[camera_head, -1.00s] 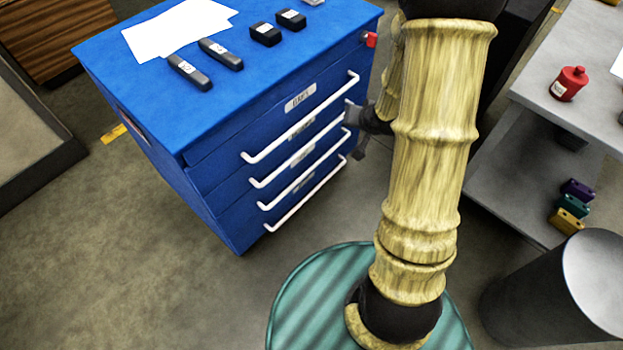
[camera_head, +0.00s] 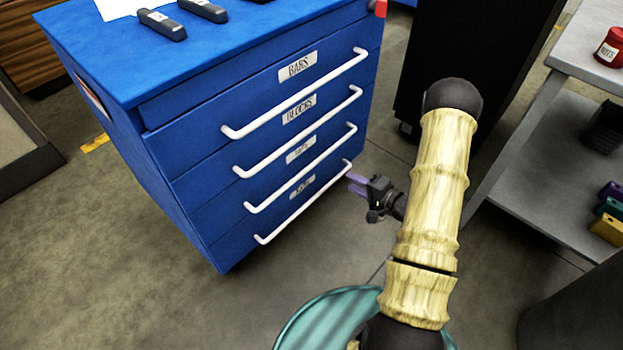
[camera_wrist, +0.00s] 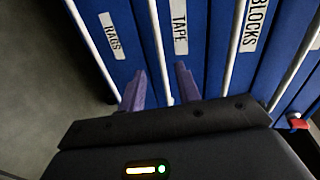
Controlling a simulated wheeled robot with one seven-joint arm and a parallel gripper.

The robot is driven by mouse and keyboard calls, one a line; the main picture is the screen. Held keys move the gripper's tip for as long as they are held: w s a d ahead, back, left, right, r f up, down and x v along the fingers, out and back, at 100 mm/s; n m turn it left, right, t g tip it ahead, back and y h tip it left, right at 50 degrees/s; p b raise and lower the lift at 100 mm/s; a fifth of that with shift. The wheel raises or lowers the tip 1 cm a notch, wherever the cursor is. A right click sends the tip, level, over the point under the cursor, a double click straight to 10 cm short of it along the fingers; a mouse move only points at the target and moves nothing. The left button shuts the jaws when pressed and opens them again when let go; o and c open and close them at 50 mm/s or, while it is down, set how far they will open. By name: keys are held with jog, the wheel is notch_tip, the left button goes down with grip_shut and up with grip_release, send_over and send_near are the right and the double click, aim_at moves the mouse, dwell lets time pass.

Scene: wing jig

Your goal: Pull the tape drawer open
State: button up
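The blue cabinet (camera_head: 190,190) has several shut drawers with white bar handles. The tape drawer is third from the top; its label (camera_head: 300,150) is small in the head view but reads TAPE in the wrist view (camera_wrist: 180,30). Its handle (camera_head: 302,169) also shows in the wrist view (camera_wrist: 157,45). My gripper (camera_head: 357,184) has purple fingers and is near the right ends of the lower handles. In the wrist view my gripper (camera_wrist: 161,85) is open and empty. The tape handle runs between its fingers in the picture; I cannot tell whether they reach around it.
The BLOCKS handle (camera_head: 300,133) and RAGS handle (camera_head: 305,203) run close on either side. Dark bars (camera_head: 162,24) lie on the cabinet top. A grey shelf table (camera_head: 535,185) with a red pot (camera_head: 609,47) stands right. The floor before the cabinet is clear.

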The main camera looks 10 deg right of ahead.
aim_at(312, 164)
jog(key=shift+s+f, duration=0.3)
jog(key=shift+f, duration=0.3)
jog(key=shift+w, duration=0.1)
jog(key=b+x, duration=0.3)
jog(key=x, duration=0.5)
jog(key=b+x, duration=0.4)
jog(key=x, duration=0.4)
jog(key=shift+w+a+r, duration=0.15)
jog(key=shift+a+r, duration=0.05)
jog(key=shift+a, duration=0.1)
jog(key=shift+w+a, duration=0.25)
jog(key=shift+w, duration=0.1)
jog(key=shift+r, duration=0.1)
grip_shut()
